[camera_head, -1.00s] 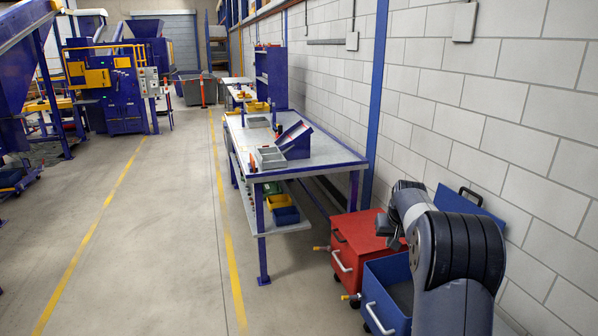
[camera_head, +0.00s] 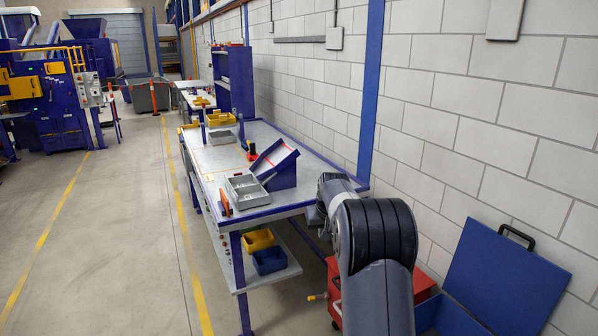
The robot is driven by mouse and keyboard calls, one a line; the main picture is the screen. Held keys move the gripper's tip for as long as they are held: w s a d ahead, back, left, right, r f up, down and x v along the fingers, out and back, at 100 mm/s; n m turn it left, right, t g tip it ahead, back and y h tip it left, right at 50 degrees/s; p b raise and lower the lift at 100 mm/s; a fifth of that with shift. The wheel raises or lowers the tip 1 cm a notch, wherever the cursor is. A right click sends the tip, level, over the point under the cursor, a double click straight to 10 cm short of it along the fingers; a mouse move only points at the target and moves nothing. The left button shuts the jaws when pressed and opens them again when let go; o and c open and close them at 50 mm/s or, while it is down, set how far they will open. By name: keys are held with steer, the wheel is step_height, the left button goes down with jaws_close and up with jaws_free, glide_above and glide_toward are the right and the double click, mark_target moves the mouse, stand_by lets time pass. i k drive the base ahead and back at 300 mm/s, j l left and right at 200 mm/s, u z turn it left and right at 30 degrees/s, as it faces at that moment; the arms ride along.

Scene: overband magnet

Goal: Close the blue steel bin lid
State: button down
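The blue steel bin (camera_head: 452,318) is at the lower right, mostly cut off by the bottom edge and partly behind my arm. Its blue lid (camera_head: 505,281) stands open, tilted up toward the block wall, with a black handle (camera_head: 517,236) at its upper edge. My arm rises in front of the bins and bends away from the camera, left of the lid. My gripper is hidden behind my arm, so its fingers do not show.
A red bin (camera_head: 424,284) stands beside the blue one, partly behind my arm. A workbench (camera_head: 209,158) with grey trays and a blue sloped holder (camera_head: 279,165) is ahead. The block wall bounds the right. Open floor (camera_head: 110,230) lies left.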

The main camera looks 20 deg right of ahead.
mark_target(511, 289)
steer(key=i+z, duration=0.75)
steer(key=i+j+z, duration=0.35)
steer(key=i+l+z, duration=0.1)
steer(key=i+z, duration=0.15)
steer(key=z, duration=0.2)
steer(key=i+z, duration=0.25)
steer(key=z, duration=0.2)
steer(key=i+z, duration=0.25)
steer(key=z, duration=0.2)
